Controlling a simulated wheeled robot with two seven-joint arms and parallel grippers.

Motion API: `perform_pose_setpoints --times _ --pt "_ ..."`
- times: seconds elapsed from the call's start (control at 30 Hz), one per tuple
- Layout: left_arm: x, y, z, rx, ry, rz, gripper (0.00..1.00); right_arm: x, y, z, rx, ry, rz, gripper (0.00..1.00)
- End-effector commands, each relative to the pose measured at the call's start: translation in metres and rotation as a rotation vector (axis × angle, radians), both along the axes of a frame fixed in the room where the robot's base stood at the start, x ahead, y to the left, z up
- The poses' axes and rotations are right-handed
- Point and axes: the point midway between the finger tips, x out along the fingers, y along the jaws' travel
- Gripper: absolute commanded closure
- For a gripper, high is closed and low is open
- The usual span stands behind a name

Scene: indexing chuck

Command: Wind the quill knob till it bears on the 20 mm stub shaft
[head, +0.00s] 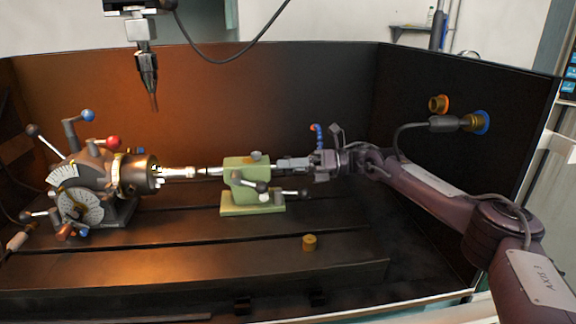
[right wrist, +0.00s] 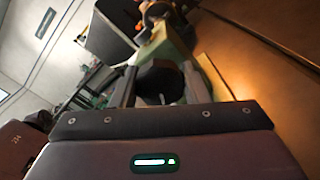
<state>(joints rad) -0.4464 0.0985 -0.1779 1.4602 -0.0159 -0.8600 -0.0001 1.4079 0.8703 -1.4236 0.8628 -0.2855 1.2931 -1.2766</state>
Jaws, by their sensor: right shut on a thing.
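The green tailstock (head: 240,197) stands on the slotted bed. Its quill (head: 212,171) points left toward the bright stub shaft (head: 178,173), which sticks out of the dark chuck (head: 138,174). The quill tip and shaft end lie very close in line; I cannot tell whether they touch. My right gripper (head: 286,164) reaches in from the right behind the tailstock. In the right wrist view the black quill knob (right wrist: 160,80) sits between the two fingers of my right gripper (right wrist: 158,88), which is shut on it. The knob is mostly hidden in the head view. My left gripper is not in view.
Clamp levers (head: 262,187) stick out from the tailstock's front. The indexing head (head: 88,185) with coloured lever knobs stands at left. A tool (head: 147,70) hangs above. A small brass piece (head: 309,242) lies on the open front bed. Dark walls enclose the back and right.

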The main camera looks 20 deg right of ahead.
Motion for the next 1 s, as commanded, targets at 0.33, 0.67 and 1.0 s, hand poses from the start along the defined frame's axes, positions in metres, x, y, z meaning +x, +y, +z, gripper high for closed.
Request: perform_pose_setpoints --times 0.33,0.67,1.0 --pt "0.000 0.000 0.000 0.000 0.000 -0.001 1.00 0.000 0.000 0.001 0.000 -0.004 -0.002 0.40" --pt "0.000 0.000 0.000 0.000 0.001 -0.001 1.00 0.000 -0.002 0.000 -0.001 -0.003 -0.001 0.37" --pt "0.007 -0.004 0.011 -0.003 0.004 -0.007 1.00 -0.014 -0.051 -0.001 -0.002 -0.003 -0.004 0.37"
